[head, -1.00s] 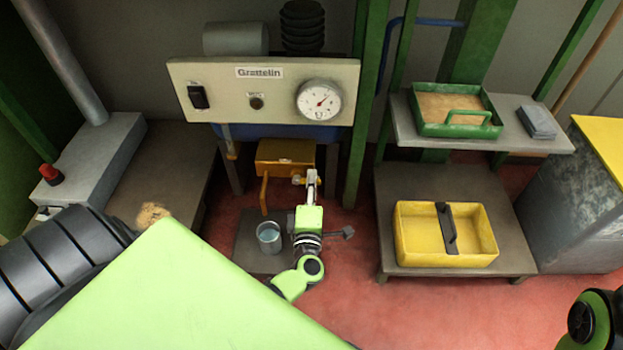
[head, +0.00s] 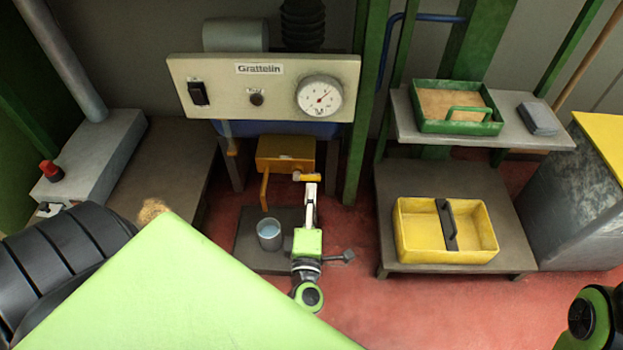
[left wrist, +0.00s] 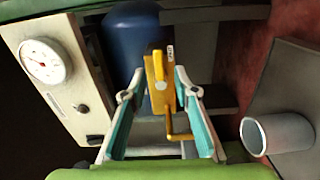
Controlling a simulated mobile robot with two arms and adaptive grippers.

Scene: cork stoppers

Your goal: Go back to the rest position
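My left gripper (head: 309,188) is in front of the machine, just below and right of the yellow box (head: 275,153) with its spout. In the left wrist view, the two fingers of the left gripper (left wrist: 154,92) are spread apart with nothing held between them. The yellow box (left wrist: 158,82) shows beyond and between the fingers, with its orange lever (left wrist: 180,134). An orange handle (head: 306,177) lies close to the fingertips in the head view; I cannot tell whether they touch. My right gripper is out of view.
A metal cup (head: 269,235) stands on a dark plate left of the gripper, and shows at right in the left wrist view (left wrist: 277,134). The Grattelin panel (head: 220,78) is above. A yellow tray (head: 425,250) stands on a low table to the right. Red floor between is clear.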

